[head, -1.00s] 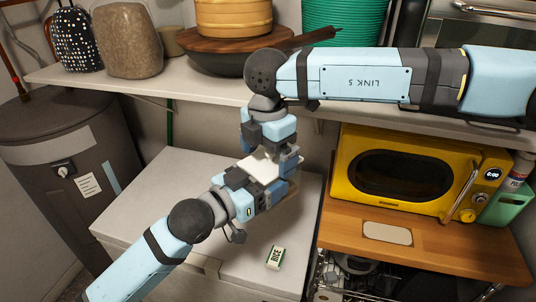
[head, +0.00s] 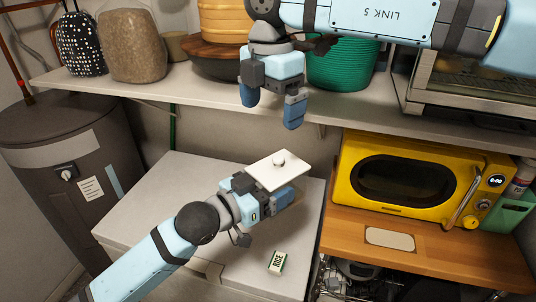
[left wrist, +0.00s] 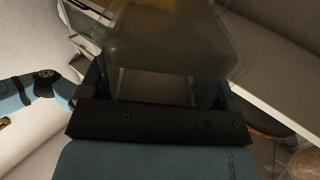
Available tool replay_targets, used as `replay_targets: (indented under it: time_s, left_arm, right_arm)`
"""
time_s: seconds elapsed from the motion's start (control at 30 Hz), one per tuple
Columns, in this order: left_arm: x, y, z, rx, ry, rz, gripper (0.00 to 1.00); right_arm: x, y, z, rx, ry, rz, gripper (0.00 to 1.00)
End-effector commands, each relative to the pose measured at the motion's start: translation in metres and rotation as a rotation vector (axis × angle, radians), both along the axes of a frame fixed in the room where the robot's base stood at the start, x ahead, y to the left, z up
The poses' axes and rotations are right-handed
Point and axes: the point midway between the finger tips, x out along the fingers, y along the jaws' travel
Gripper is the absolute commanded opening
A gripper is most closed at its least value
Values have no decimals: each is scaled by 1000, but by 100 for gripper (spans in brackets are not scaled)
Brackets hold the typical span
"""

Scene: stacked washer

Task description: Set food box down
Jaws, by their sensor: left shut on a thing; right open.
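The food box shows in the head view as a white, tilted square lid (head: 284,172) with a small round knob; its body is mostly hidden below. In the left wrist view the food box (left wrist: 170,50) is a cloudy see-through container between the fingers, with something yellowish at the top of the picture. My left gripper (head: 270,192) is shut on it, above the white top (head: 180,190) of the low appliance. The gap beneath it is hard to judge. My right gripper (head: 272,104) is open and empty, fingers pointing down, above and apart from the lid.
A small rice box (head: 277,261) lies near the front right of the white top. A yellow microwave (head: 415,178) stands on a wooden counter (head: 440,250) at the right. A shelf (head: 150,98) with baskets and pots runs behind. The white top's left part is clear.

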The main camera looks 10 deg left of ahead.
Motion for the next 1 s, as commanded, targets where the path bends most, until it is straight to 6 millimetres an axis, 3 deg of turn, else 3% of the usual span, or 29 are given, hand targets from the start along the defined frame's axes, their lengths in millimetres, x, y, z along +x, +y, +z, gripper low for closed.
replay_targets:
  time_s: [0.47, 0.63, 1.0]
  left_arm:
    - [36, -28, -40, 8, -2, -244, 9]
    - [39, -40, -46, 3, -5, -305, 9]
    - [44, -42, -55, 1, 1, -340, 9]
  right_arm:
    - [0, 0, 0, 0, 0, 0, 100]
    - [0, 0, 0, 0, 0, 0, 100]
    - [0, 0, 0, 0, 0, 0, 100]
